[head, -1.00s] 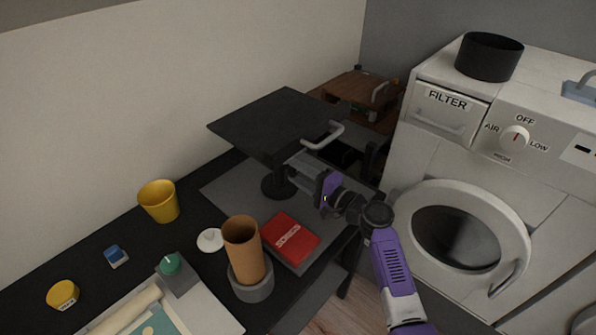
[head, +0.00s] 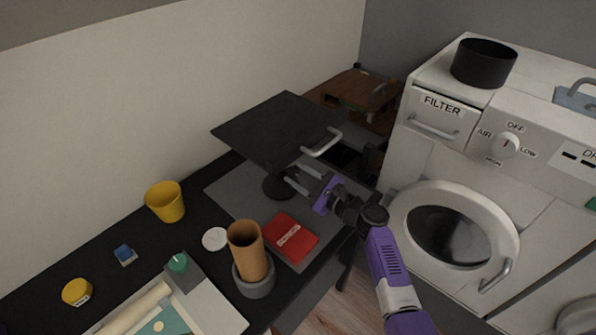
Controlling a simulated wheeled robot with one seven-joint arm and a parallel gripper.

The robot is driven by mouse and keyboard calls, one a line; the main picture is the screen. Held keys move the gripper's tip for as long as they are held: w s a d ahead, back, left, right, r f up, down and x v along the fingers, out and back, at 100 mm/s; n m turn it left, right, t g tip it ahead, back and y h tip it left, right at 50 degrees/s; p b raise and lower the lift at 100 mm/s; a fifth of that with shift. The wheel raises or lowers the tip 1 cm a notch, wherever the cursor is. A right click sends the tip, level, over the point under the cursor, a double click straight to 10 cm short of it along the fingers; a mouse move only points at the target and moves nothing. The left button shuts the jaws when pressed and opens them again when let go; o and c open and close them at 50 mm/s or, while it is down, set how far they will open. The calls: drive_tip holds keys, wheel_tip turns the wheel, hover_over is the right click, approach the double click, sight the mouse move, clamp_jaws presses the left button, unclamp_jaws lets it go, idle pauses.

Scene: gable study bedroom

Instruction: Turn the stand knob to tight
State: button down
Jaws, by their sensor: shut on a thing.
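The stand has a tilted black square top (head: 270,128) on a short post with a round dark base (head: 277,190), on a grey mat on the black desk. A pale handle (head: 323,143) is fixed to the top's right edge. My gripper (head: 291,178) reaches in from the right, under the top, with its fingers at the post. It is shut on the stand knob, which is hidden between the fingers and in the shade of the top. I cannot read the knob's position or any marking.
A red box (head: 291,239) and a brown cup in a grey holder (head: 254,284) stand in front of the stand. A yellow cup (head: 165,202) is to the left. The white washer-like machine (head: 440,165) is close on the right.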

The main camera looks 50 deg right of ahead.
drive_tip(key=shift+m+p, duration=0.6)
drive_tip(key=shift+m, duration=0.6)
drive_tip(key=shift+f+m, duration=0.1)
drive_tip(key=shift+m, duration=0.2)
drive_tip(key=c, duration=0.9)
unclamp_jaws()
drive_tip(key=s, duration=0.8)
drive_tip(key=shift+d+b, duration=0.15)
drive_tip(key=shift+b, duration=0.25)
drive_tip(key=shift+w, duration=0.1)
